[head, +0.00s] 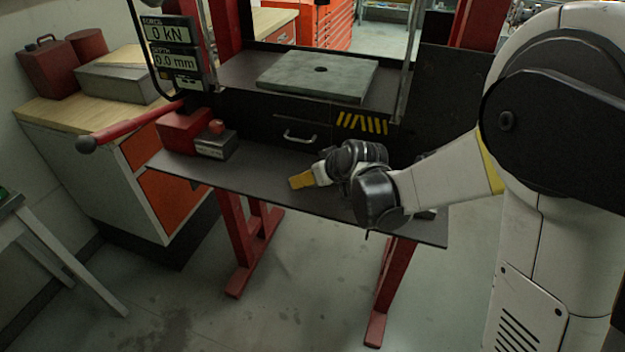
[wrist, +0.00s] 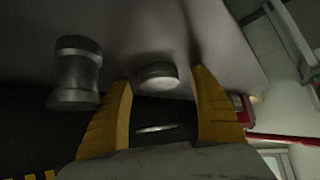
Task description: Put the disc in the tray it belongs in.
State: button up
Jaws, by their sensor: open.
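A short round metal piece (wrist: 158,76), which looks like the disc, stands on the dark shelf in the wrist view. It appears between the two yellow fingers of my gripper (wrist: 160,80), which are apart and hold nothing. I cannot tell whether the fingertips are level with it or short of it. In the head view my gripper (head: 302,180) is low over the press's lower shelf (head: 270,188), pointing left; the disc is not visible there. I cannot make out a tray for certain in either view.
A waisted metal spool (wrist: 76,72) stands left of the disc in the wrist view. At the shelf's left end are a red box (head: 184,131) and a small labelled grey box (head: 215,146). A drawer handle (head: 300,137) is behind. A red lever (head: 130,125) sticks out left.

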jog(key=c, duration=1.5)
